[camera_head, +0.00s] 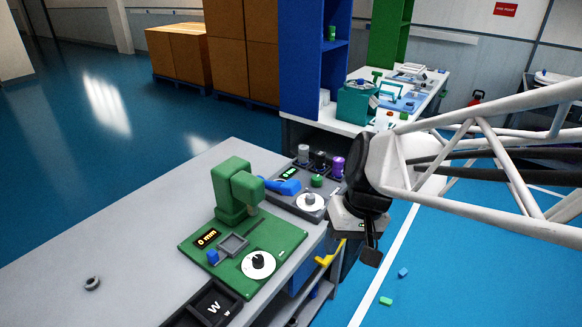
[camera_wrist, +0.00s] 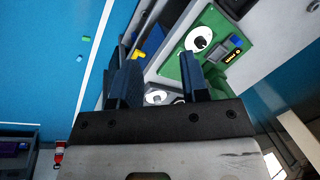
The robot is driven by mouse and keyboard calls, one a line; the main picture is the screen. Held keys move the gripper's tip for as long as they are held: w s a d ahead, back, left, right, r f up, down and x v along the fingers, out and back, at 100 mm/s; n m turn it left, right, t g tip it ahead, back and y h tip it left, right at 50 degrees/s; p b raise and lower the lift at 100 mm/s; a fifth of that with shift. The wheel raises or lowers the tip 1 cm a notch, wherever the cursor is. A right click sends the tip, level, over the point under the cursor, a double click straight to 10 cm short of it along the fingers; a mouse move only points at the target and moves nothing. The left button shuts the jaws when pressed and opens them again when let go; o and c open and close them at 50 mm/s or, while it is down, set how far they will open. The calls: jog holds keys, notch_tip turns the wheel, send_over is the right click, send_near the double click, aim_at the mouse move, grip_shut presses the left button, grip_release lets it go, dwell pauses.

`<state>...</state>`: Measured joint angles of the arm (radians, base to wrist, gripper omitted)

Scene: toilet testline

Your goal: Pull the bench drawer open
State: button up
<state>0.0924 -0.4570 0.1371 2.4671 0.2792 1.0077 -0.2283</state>
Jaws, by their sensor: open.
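The grey bench (camera_head: 130,235) fills the lower left of the head view. A yellow bracket-like piece (camera_head: 330,253) sticks out from its front side, below the top edge; it may be the drawer's handle. The yellow piece also shows in the wrist view (camera_wrist: 150,57), beyond the left finger.
On the bench stand a green press fixture (camera_head: 235,190) with a white dial and a grey station (camera_head: 310,200) with several knobs. Small blocks, one green (camera_head: 386,301) and one blue (camera_head: 403,272), lie on the blue floor. The floor right of the bench is mostly free.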

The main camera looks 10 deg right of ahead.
jog(key=w+d+f+m+t+y, duration=0.1)
jog(key=w+d+f+m+y, duration=0.25)
jog(key=w+f+y, duration=1)
jog(key=w+d+f+m+t+h, duration=0.1)
jog(key=w+d+f+t, duration=0.2)
jog(key=f, duration=0.5)
jog(key=w+d+f+m+t+h, duration=0.2)
jog(key=w+d+f+t, duration=0.1)
jog(key=f, duration=0.5)
jog(key=w+d+f+m+t+h, duration=0.2)
jog(key=w+d+f+t, duration=0.1)
jog(key=d+f, duration=0.4)
jog(key=shift+w+f+t, duration=0.4)
jog(key=shift+w+f, duration=0.15)
jog(key=shift+w, duration=0.25)
jog(key=shift+w+a, duration=0.1)
jog(key=shift+a, duration=0.05)
jog(key=shift+x, duration=3.75)
grip_shut()
